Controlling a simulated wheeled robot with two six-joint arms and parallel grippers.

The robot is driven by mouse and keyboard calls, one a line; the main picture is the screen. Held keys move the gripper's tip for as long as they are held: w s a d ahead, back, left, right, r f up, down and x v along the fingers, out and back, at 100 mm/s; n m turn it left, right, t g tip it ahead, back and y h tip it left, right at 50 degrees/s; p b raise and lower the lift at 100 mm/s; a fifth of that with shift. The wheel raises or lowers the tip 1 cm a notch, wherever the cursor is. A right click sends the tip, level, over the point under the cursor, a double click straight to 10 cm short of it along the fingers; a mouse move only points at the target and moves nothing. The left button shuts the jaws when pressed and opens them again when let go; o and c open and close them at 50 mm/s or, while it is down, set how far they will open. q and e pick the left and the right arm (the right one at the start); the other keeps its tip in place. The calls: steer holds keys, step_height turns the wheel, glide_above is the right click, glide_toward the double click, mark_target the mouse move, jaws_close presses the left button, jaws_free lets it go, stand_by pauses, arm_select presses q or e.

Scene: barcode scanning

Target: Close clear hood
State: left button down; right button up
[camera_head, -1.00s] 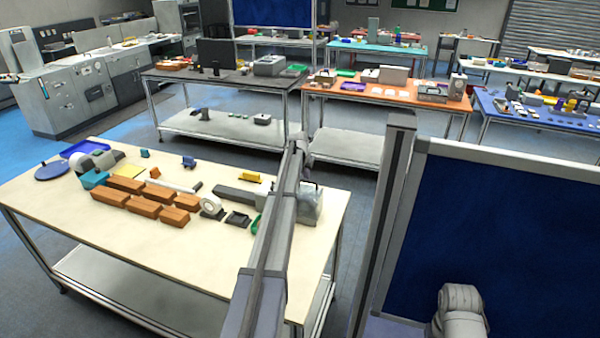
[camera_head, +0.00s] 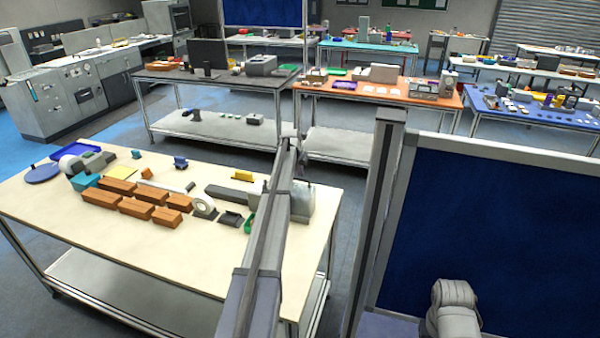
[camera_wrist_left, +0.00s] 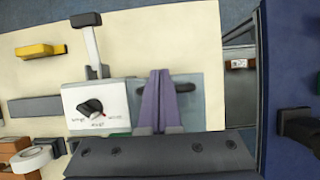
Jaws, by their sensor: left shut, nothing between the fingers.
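A device with a white front and a black knob (camera_wrist_left: 90,108) stands on the cream table. In the head view it is a grey-white block (camera_head: 302,203), partly hidden by my left arm. Beside the white front, a bluish see-through panel (camera_wrist_left: 208,100), which looks like the clear hood, carries a dark handle (camera_wrist_left: 180,87). My left gripper (camera_wrist_left: 160,73) is shut and empty, its purple fingers over the panel beside the handle. I cannot tell contact or how far the hood is open. My right gripper is not in view.
Brown boxes (camera_head: 136,208), a white tape roll (camera_head: 204,207) and a yellow piece (camera_head: 243,176) lie left of the device. A blue panel in a grey frame (camera_head: 490,230) stands to the right. The front of the cream table (camera_head: 110,233) is clear.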

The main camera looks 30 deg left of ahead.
arm_select(q)
steer(key=p+v, duration=0.6)
steer(key=v, duration=0.1)
steer(key=shift+s+r+p, duration=0.15)
steer(key=shift+r+p, duration=0.15)
steer(key=shift+f, duration=0.1)
